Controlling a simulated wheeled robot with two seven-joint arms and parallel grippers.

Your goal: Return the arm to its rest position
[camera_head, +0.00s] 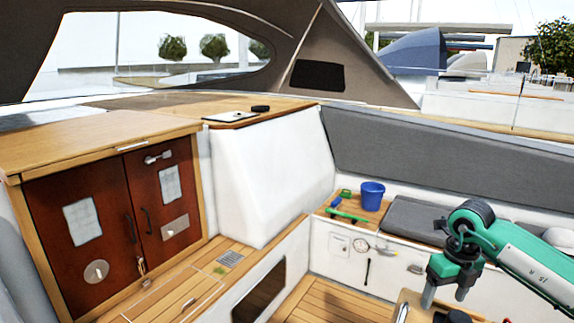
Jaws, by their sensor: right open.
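My right arm, green and grey, comes in from the right edge of the head view. Its right gripper (446,294) points down near the lower right, in front of the white locker wall and grey seat cushion. Its two grey fingers stand apart with nothing between them. A wooden top with a dark object on it shows just below the fingers and is cut off by the bottom edge. My left gripper is not in view.
A blue bucket (372,194) and green items (346,216) stand on the wooden seat. The grey cushion (412,217) lies beside them. Wooden cabinet doors (163,200) are at the left. The wooden floor (325,300) is clear.

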